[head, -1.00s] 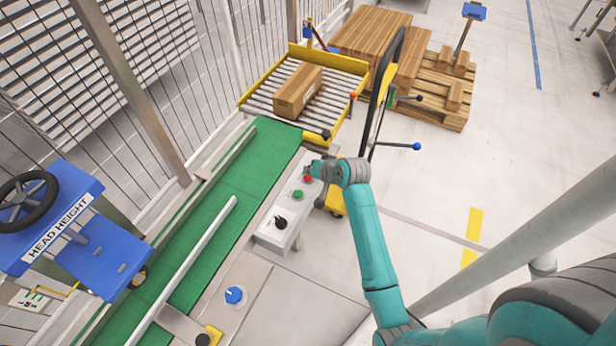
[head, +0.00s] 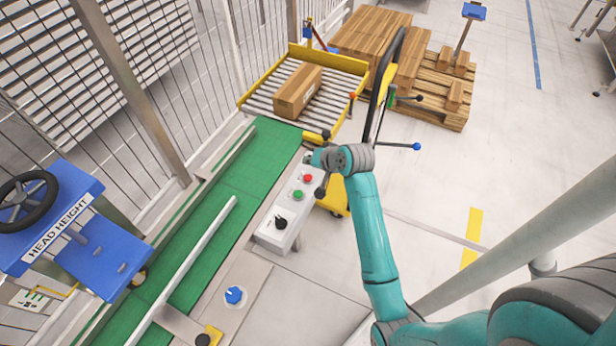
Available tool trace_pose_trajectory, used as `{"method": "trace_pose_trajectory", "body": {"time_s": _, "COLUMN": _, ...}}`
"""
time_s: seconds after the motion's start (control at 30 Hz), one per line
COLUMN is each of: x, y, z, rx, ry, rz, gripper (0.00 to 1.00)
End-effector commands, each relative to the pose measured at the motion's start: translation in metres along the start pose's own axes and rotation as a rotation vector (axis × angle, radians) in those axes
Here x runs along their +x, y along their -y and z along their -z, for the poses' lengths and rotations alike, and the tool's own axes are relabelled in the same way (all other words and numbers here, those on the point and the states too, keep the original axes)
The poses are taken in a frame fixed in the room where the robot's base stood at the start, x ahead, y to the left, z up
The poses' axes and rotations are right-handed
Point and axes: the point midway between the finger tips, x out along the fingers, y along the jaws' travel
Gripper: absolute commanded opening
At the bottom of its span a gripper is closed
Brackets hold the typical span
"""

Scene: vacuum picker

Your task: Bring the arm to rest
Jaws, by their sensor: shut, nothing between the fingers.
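My teal arm reaches up from the lower right. My gripper (head: 309,158) is at its far end, small and dark, shut with nothing held. It is just above the control box (head: 275,233) in the picture, near the conveyor's far end. It appears apart from the red button (head: 308,178), which is fully in view. The wrist hides part of the gripper.
The control box also has a green button (head: 298,194) and a black knob (head: 281,222). A green conveyor (head: 225,190) leads to a roller table (head: 262,97) with a carton (head: 298,91). A black-framed yellow lifter (head: 385,85) stands close beyond my wrist. Open floor lies right.

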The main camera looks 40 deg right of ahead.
Motion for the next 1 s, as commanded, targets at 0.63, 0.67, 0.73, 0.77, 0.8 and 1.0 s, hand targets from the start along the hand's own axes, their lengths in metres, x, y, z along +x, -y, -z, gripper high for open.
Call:
{"method": "trace_pose_trajectory", "body": {"time_s": 0.63, "x": 0.001, "y": -0.001, "z": -0.005, "rx": -0.003, "ry": 0.000, "rz": 0.000, "gripper": 0.00}}
{"method": "trace_pose_trajectory", "body": {"time_s": 0.67, "x": 0.001, "y": -0.001, "z": -0.009, "rx": -0.006, "ry": -0.001, "rz": 0.000, "gripper": 0.00}}
{"method": "trace_pose_trajectory", "body": {"time_s": 0.73, "x": 0.001, "y": -0.002, "z": -0.023, "rx": -0.016, "ry": -0.008, "rz": 0.001, "gripper": 0.00}}
{"method": "trace_pose_trajectory", "body": {"time_s": 0.77, "x": 0.001, "y": -0.003, "z": -0.030, "rx": -0.022, "ry": -0.013, "rz": 0.003, "gripper": 0.00}}
{"method": "trace_pose_trajectory", "body": {"time_s": 0.8, "x": 0.000, "y": -0.004, "z": -0.043, "rx": -0.033, "ry": -0.020, "rz": 0.005, "gripper": 0.00}}
{"method": "trace_pose_trajectory", "body": {"time_s": 1.0, "x": -0.013, "y": -0.009, "z": -0.111, "rx": -0.111, "ry": -0.075, "rz": 0.016, "gripper": 0.00}}
